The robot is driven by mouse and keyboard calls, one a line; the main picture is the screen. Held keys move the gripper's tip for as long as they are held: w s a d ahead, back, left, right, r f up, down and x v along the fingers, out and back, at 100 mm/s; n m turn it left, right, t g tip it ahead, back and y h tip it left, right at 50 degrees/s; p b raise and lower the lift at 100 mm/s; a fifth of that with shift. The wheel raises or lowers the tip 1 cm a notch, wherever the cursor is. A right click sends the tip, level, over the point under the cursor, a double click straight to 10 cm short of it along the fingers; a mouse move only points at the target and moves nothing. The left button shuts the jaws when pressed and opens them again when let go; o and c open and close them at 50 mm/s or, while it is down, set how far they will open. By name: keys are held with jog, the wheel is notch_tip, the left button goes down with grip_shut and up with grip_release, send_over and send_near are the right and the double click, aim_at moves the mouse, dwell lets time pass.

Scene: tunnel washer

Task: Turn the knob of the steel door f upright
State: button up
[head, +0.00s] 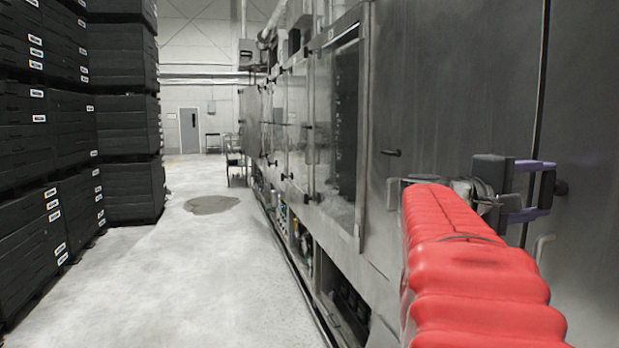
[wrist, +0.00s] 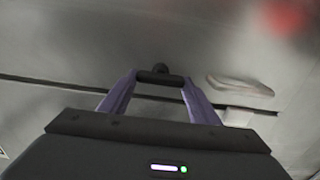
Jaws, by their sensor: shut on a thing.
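The black knob (head: 562,188) is on a grey steel door panel (head: 590,100) at the right of the head view, beside a dark vertical door seam. No letter on this door can be read. My gripper (head: 546,190) has its two purple fingers around the knob, one above and one below. In the wrist view the knob's bar (wrist: 160,79) spans between the fingertips of my gripper (wrist: 159,82), with its round hub just behind. The bar looks close to vertical in the head view, in line with the seam. The fingers partly hide its ends.
Another black knob (head: 391,153) sticks out sideways on the nearer-left panel. A pale handle (head: 543,247) is below my gripper; a pale handle also shows in the wrist view (wrist: 238,88). Black crate stacks (head: 125,110) stand left.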

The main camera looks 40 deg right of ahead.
jog(key=shift+f, duration=0.2)
jog(key=o, duration=0.8)
jog(key=shift+c, duration=0.2)
jog(key=shift+o, duration=1.4)
jog(key=shift+r, duration=0.1)
jog(key=shift+w, duration=0.1)
jog(key=v, duration=1.3)
jog(key=shift+a, duration=0.3)
jog(key=shift+w, duration=0.15)
